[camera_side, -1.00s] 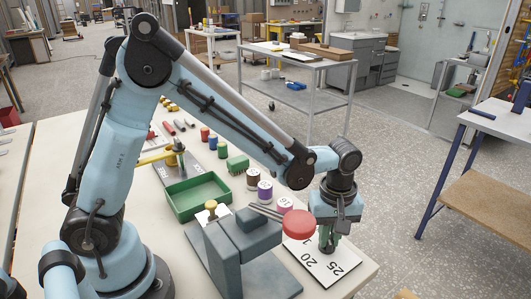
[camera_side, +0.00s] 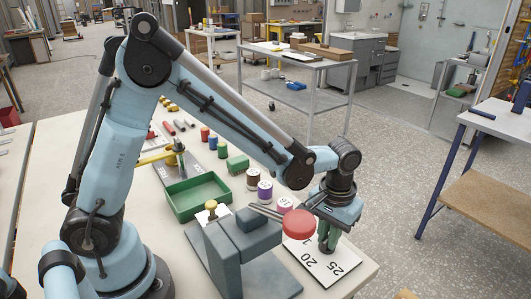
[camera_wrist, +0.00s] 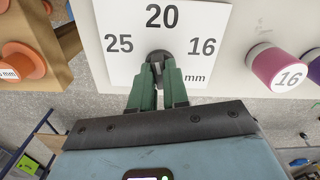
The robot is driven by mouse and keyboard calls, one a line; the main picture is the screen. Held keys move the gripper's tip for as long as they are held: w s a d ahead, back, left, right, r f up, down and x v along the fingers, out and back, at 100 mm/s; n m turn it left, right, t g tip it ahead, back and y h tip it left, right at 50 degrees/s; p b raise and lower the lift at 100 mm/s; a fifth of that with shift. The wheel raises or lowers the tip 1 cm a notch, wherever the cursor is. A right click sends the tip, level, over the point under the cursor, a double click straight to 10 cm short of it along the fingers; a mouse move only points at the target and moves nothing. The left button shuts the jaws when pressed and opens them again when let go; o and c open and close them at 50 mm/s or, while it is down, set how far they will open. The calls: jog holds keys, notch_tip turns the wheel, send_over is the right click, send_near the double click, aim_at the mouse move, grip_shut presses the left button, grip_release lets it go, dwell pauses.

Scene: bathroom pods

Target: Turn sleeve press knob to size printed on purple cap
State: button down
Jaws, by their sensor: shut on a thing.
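My gripper (camera_wrist: 158,78) has its green fingers shut on a small dark knob (camera_wrist: 158,56) at the white size plate (camera_wrist: 118,72). The plate reads 25, 20 and 16 mm; where the knob points is hidden. In the side view my gripper (camera_side: 326,244) stands over the plate (camera_side: 340,262). A white cylinder with a pinkish purple cap (camera_wrist: 270,65) reads 16, right of the plate in the wrist view; it also shows in the side view (camera_side: 285,204). A darker purple cap (camera_wrist: 314,68) is cut off at the right edge, its number unreadable.
The grey press (camera_side: 238,245) with a red round end (camera_side: 299,223) stands close left of my gripper. The table's right edge is near the plate.

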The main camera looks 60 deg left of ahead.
jog(key=shift+m, duration=1.2)
jog(key=c, duration=1.1)
grip_release()
notch_tip(320, 180, up, 12)
jog(key=shift+r, duration=0.1)
jog(key=s+a+t, duration=0.2)
jog(key=s+a, duration=0.1)
jog(key=a, duration=0.1)
jog(key=s+a+t, duration=0.2)
jog(key=s+a, duration=0.1)
jog(key=a, duration=0.1)
jog(key=s+a+t, duration=0.3)
jog(key=a, duration=0.1)
jog(key=shift+s+f, duration=0.25)
jog(key=shift+f, duration=0.05)
